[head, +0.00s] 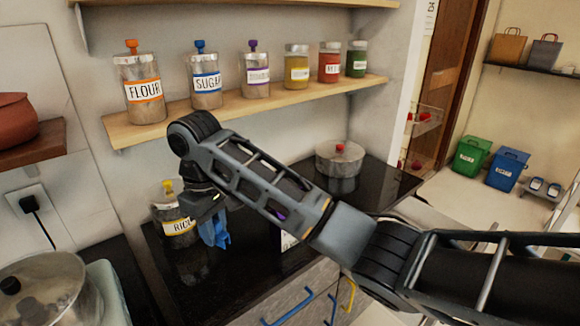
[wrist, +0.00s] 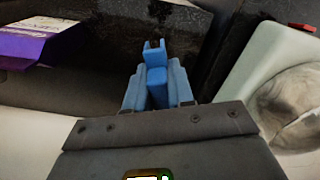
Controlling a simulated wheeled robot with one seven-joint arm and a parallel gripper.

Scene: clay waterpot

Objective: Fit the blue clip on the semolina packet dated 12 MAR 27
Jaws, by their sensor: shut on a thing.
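My gripper (head: 208,205) is shut on the blue clip (head: 215,231) and holds it above the dark worktop, just right of the rice jar. In the wrist view the blue clip (wrist: 157,82) points away from the jaws. A purple-and-white packet (wrist: 38,42) shows at the upper left of the wrist view, apart from the clip. In the head view a little purple and a pale packet face (head: 289,240) show around my forearm, which hides most of it. No date can be read, so I cannot tell whether it is the semolina packet.
The rice jar (head: 176,222) stands close left of my gripper. A lidded pot (head: 340,160) stands at the back right of the worktop (head: 255,215). A wooden shelf (head: 240,105) with several jars hangs above my arm. A steel pot (head: 50,290) is at the lower left.

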